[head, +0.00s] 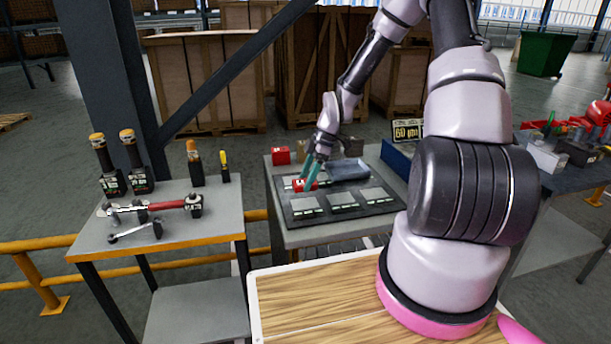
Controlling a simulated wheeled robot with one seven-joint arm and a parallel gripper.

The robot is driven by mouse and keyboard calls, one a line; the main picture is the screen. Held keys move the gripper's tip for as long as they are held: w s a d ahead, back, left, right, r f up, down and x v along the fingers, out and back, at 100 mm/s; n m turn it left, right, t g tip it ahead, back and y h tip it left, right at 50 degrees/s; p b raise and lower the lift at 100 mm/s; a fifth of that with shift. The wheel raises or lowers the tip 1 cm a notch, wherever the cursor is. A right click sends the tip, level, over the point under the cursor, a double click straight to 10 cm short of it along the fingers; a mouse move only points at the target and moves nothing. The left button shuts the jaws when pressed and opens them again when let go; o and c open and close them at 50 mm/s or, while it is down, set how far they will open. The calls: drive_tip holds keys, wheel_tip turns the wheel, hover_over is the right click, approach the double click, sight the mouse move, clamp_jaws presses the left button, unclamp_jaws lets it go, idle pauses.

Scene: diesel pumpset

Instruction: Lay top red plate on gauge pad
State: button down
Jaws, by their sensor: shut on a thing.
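My gripper (309,178), with teal fingers, points down over the back left of a black board (289,214) on a grey table. It is shut on a small red plate (299,186) with a pale marking, at or just above the board. The fingers partly cover the plate, and I cannot tell whether it touches the board. The front of the board has a row of pale labelled pads (342,199). Which one is the gauge pad cannot be read. Another red piece (281,155) stands behind the board at the table's back left.
A blue bin (397,161) and a "60 µm" sign (408,129) stand further right. The left table (185,236) carries bottle-like tools and wrenches. My arm hides part of the right side.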

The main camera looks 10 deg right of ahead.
sight(307, 203)
drive_tip(key=shift+f, duration=2.3)
drive_tip(key=shift+f, duration=0.7)
drive_tip(key=shift+c, duration=0.2)
unclamp_jaws()
drive_tip(key=v, duration=1)
drive_tip(key=shift+r, duration=0.4)
drive_tip(key=shift+d, duration=0.1)
